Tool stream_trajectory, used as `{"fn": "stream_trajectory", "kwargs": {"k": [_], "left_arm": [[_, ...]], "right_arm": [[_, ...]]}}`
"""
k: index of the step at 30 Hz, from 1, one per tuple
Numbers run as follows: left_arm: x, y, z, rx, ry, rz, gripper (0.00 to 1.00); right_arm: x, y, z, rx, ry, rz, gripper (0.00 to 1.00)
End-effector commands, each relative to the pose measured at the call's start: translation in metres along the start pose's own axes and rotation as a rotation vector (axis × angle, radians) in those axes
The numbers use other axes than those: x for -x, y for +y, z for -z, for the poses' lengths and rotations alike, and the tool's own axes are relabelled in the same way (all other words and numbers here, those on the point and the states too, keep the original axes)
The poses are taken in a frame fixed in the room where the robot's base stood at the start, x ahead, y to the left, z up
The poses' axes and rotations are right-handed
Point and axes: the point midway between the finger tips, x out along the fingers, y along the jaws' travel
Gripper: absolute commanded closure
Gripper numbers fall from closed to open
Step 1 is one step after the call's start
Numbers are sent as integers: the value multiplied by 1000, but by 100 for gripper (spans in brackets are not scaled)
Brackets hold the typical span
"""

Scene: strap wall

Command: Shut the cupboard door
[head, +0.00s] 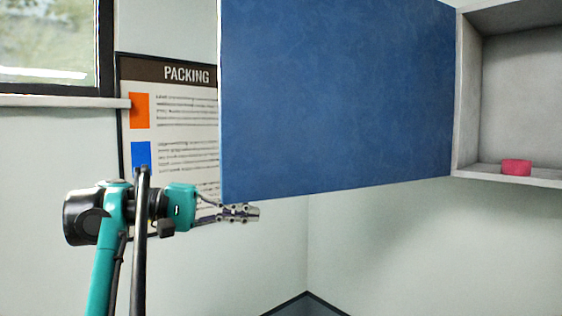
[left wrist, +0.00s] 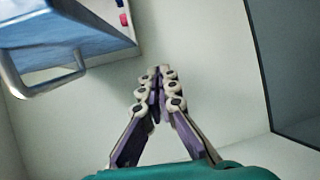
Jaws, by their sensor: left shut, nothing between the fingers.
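The cupboard door (head: 340,100) is a large blue panel standing open, reaching left from the edge of the grey cupboard (head: 520,178). Its handle does not show in the head view. In the left wrist view the door (left wrist: 75,48) is at the upper left, with a grey bar handle (left wrist: 50,88) on it. My left gripper (head: 257,213) is just under the door's lower left corner in the head view. Its fingers are together and empty; the left wrist view also shows the closed fingertips (left wrist: 162,72), apart from the handle. My right gripper is not in view.
A pink-red object (head: 516,167) sits on the cupboard's floor. A packing poster (head: 185,120) hangs on the wall behind the door, near a window (head: 50,45) at the left. The space below the door and cupboard is clear.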

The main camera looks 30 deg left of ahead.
Motion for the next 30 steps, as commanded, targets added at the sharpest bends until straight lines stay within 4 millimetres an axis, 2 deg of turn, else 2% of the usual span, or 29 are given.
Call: {"fn": "stream_trajectory", "kwargs": {"k": [1,3,6,8,14,24,30], "left_arm": [[21,33,5,-5,7,-47,100],[38,56,8,-16,7,-99,100],[51,72,8,-27,5,-141,100],[51,76,8,-30,4,-150,100],[23,79,7,-31,-1,-152,100],[-50,90,7,-30,-1,-151,100],[-52,89,-20,-30,4,-151,100]], "right_arm": [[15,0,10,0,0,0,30],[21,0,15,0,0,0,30],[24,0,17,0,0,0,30],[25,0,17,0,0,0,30],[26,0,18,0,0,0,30],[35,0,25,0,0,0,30],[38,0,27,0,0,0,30]]}}
